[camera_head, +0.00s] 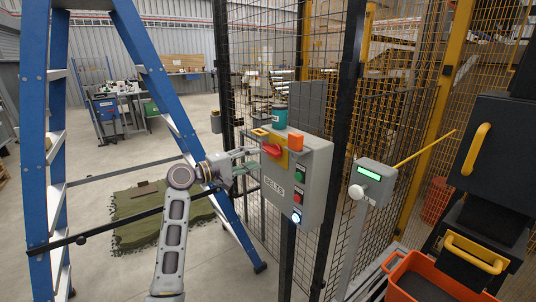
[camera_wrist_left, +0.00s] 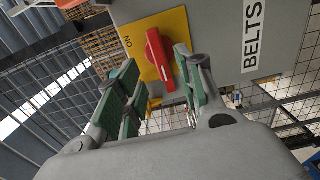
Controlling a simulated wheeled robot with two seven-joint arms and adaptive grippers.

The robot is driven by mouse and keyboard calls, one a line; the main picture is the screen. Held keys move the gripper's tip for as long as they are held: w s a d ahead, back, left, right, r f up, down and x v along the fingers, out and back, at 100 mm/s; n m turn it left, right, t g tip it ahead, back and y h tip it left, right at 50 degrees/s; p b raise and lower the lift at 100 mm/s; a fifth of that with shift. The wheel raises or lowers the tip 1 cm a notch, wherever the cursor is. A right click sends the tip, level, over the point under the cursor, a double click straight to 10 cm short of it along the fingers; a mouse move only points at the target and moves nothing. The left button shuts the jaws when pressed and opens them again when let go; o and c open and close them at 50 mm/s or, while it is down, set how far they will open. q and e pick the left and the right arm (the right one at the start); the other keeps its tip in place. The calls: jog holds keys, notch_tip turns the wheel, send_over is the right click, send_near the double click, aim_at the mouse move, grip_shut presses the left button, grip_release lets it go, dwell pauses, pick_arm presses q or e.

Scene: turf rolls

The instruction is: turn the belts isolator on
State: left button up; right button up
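The belts isolator is a red rotary handle (camera_head: 272,151) on a yellow plate (camera_wrist_left: 177,22), fixed to a grey control box (camera_head: 315,165) labelled BELTS. In the left wrist view the red handle (camera_wrist_left: 158,55) shows just beyond and between my left gripper's green-padded fingers (camera_wrist_left: 157,70), which are spread apart. The word ON is printed on the plate near the handle. In the head view my left gripper (camera_head: 252,161) is at the box's left side, close to the handle. Contact with the handle cannot be told. My right gripper is not in view.
The box also carries an orange part (camera_head: 295,141), a green button (camera_head: 300,174), a red button (camera_head: 297,197) and a white button (camera_head: 296,217). A teal cup (camera_head: 279,117) stands on top. A blue ladder (camera_head: 150,60) stands left, mesh fencing behind, an orange crate (camera_head: 399,279) lower right.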

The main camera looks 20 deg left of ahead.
aim_at(268, 153)
pick_arm(q)
jog(key=shift+x, duration=3.5)
jog(key=shift+c, duration=0.3)
grip_shut()
